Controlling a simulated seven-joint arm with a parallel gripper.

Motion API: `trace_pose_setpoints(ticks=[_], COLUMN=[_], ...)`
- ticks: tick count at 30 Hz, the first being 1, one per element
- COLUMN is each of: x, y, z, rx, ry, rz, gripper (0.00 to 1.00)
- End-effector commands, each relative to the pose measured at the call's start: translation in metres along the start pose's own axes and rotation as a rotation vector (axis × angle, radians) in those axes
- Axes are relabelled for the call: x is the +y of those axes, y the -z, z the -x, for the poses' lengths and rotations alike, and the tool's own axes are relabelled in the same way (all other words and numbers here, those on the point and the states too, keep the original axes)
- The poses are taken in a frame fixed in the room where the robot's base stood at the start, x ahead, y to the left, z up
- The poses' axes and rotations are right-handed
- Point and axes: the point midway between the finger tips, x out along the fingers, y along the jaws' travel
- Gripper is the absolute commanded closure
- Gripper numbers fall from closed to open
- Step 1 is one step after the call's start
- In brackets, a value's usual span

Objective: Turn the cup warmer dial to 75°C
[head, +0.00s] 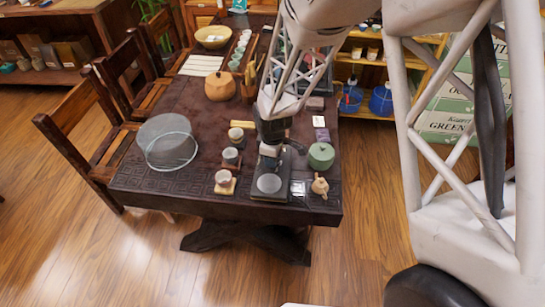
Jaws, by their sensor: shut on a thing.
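The cup warmer (283,192) is a flat black unit with a round silver plate, near the front edge of the dark table (140,177). My gripper (268,157) points down at the far part of the warmer, just behind the silver plate. It is shut, apparently on the dial, which is hidden by the fingers. The dial's setting and any markings cannot be read from this view.
A green lidded pot (321,155) and a small tan teapot (320,186) stand close on the right. Several small cups on wooden bases, including one cup (224,178), stand close on the left. A glass dome (167,143) is further left.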

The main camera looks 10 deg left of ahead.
Motion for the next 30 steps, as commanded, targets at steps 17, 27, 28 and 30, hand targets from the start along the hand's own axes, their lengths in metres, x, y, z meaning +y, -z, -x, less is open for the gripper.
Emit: trace_pose_setpoints(ticks=[17,27,28,30], x=[-0.0002,-0.0001,-0.0001,-0.0002], y=[0.0005,0.0007,0.0007,0.0006], z=[0.0002,0.0003,0.0003,0.0002], rx=[0.001,0.001,0.001,0.001], ry=[0.0,-0.001,-0.001,0.0], rz=[-0.543,-0.785,-0.8,-0.826], gripper=[0.93,0.93,0.93,0.93])
